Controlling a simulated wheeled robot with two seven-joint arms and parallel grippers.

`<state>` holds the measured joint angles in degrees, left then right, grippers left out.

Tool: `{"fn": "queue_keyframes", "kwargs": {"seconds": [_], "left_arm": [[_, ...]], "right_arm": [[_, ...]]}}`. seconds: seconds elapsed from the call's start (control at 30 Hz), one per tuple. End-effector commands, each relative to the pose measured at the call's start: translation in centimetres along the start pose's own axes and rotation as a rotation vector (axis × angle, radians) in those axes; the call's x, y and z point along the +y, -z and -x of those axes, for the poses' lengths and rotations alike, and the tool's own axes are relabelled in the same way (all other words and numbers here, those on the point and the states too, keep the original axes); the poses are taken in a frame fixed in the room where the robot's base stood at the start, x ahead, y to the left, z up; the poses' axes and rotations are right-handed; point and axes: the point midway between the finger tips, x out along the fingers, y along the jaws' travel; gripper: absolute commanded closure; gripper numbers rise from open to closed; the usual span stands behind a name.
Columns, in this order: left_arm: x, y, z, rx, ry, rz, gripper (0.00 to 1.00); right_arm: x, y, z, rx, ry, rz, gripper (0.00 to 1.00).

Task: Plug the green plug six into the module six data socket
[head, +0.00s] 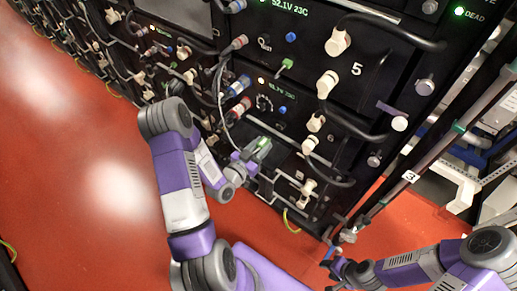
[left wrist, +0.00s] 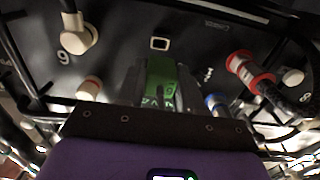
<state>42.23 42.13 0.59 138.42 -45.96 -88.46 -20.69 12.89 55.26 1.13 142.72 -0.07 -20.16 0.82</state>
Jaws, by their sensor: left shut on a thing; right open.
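My left gripper (head: 257,152) is shut on the green plug six (head: 264,143), in front of the lower module at the rack's bottom. In the left wrist view the plug (left wrist: 166,76) sits between the dark fingers (left wrist: 161,92). A small pale-rimmed square socket (left wrist: 159,43) on the black panel appears just above the plug there, apart from it in the picture. It looks like the data socket; its label is too blurred to read. The panel's digit looks upside down. My right gripper (head: 341,264) is open and empty near the rack's lower right corner.
Module five (head: 357,69) is above, with a green plug (head: 287,64) in its panel. Cream plugs (left wrist: 77,35) and a red-collared connector (left wrist: 247,67) with thick cables flank the socket. A blue connector (left wrist: 216,103) is close right of the fingers. Red floor is open at left.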

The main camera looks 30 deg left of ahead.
Motion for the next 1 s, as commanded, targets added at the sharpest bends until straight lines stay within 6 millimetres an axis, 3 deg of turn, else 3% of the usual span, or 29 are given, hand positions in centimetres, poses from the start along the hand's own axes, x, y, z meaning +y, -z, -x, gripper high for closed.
{"fn": "queue_keyframes", "kwargs": {"seconds": [0.43, 1.0], "left_arm": [[0.1, 0.0, -3.9, 0.001, -0.001, 0.0, 1.0], [0.0, 0.1, -4.4, 0.0, 0.001, 0.001, 1.0]], "right_arm": [[0.2, 0.0, -0.6, 0.0, 0.0, 0.0, 0.57], [0.2, 0.0, -0.6, 0.0, 0.0, 0.0, 0.57]]}}
